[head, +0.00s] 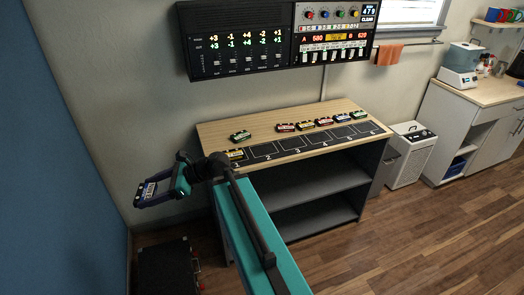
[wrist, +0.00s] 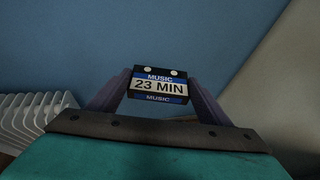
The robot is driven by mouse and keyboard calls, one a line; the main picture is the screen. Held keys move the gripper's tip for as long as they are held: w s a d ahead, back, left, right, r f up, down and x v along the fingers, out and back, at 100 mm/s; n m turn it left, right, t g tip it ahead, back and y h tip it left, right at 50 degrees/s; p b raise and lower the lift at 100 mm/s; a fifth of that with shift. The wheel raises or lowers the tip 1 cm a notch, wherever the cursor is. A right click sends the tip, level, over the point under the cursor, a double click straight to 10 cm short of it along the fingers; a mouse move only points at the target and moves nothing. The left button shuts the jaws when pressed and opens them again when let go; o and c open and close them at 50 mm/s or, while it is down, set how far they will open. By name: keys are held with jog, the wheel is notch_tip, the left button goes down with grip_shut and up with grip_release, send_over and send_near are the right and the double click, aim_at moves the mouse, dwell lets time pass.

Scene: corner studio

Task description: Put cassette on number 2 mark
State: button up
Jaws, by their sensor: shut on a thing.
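My gripper (head: 150,194) is shut on a dark cassette (wrist: 160,84) with a blue and white label reading "MUSIC" and "23 MIN". It holds the cassette in the air, left of the wooden bench and apart from it. In the head view the cassette (head: 149,191) shows between the fingers. The number 2 mark (head: 263,149) is an outlined dark rectangle on the black strip along the bench's front edge, with a "2" below it. It looks empty.
A green-labelled cassette (head: 240,135) lies behind the marks on the bench top (head: 262,125). Several more cassettes lie in a row at the back right. A mixer panel (head: 240,60) hangs above. A blue wall (head: 60,160) is left of my gripper, and a black case (head: 165,268) stands on the floor.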

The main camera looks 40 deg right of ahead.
jog(key=shift+s+d, duration=0.1)
jog(key=shift+d, duration=0.05)
jog(key=shift+d, duration=0.1)
jog(key=w+d+f+m+t+h+p, duration=0.1)
jog(key=w+d+f+m+t+h, duration=0.1)
jog(key=d, duration=1)
jog(key=w+m+t+h, duration=0.1)
jog(key=m+t, duration=0.1)
jog(key=shift+d+m+h, duration=0.15)
jog(key=shift+m+h, duration=0.15)
jog(key=shift+h, duration=0.1)
jog(key=d+m+h, duration=0.1)
jog(key=d, duration=0.2)
jog(key=d+f+m+t+h+p, duration=0.1)
jog(key=d, duration=0.3)
jog(key=d+m+h, duration=0.1)
jog(key=d, duration=0.2)
jog(key=shift+s+d+f+m+t+h, duration=0.15)
jog(key=shift+d+f+m+t+h, duration=0.15)
jog(key=shift+f, duration=0.1)
jog(key=shift+c, duration=0.2)
jog(key=s+d+f+m+h+p, duration=0.1)
jog(key=s+d+f+m+h, duration=0.1)
jog(key=d, duration=0.9)
jog(key=s+d+f+m+h+p, duration=0.1)
jog(key=s+d+m+h, duration=0.4)
jog(key=d, duration=0.5)
jog(key=shift+s+d+f+h, duration=0.35)
jog(key=shift+s+f+h, duration=0.3)
jog(key=shift+s+h, duration=0.2)
